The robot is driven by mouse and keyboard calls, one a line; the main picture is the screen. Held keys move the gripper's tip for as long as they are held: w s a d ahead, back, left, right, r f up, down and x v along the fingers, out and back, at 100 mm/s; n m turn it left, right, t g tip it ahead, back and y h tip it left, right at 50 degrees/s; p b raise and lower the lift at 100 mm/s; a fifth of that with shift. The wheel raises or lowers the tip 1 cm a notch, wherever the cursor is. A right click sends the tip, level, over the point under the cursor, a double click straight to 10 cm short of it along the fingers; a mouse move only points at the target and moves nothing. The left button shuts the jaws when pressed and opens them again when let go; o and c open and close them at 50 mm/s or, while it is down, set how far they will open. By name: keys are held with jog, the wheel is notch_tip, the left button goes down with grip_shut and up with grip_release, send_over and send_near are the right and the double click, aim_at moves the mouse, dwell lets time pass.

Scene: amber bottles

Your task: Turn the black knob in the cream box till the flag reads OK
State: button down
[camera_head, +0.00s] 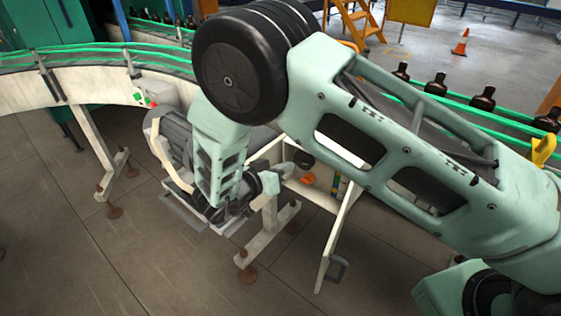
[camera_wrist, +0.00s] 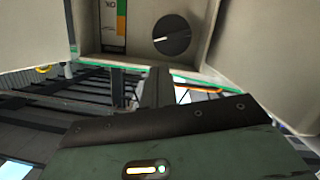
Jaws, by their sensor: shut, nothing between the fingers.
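The black knob (camera_wrist: 172,34) sits on the inner panel of the cream box (camera_wrist: 212,30), with a white mark pointing left in the wrist view. Beside it is a strip with green and orange bands (camera_wrist: 121,20); small dark lettering next to it appears upside down and is cut by the frame's top, so I cannot read the flag. My gripper (camera_wrist: 158,76) is shut and empty, its tips pointing toward the panel below and left of the knob, apart from it. In the head view my gripper (camera_head: 284,171) is at the open box, partly hidden by my arm.
The box's open door (camera_head: 338,236) hangs toward the floor side, with a handle at its lower end. A grey motor (camera_head: 172,137) stands left of my gripper. Conveyor rails (camera_head: 90,60) with amber bottles (camera_head: 436,85) run behind. The front left floor is clear.

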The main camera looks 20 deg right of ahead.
aim_at(308, 158)
jog(key=p+x, duration=0.2)
jog(key=x, duration=0.4)
jog(key=shift+w+d+f, duration=0.15)
jog(key=shift+w+d, duration=0.05)
jog(key=shift+d, duration=0.1)
jog(key=shift+f+b, duration=0.15)
jog(key=shift+b, duration=0.3)
jog(key=shift+m, duration=0.3)
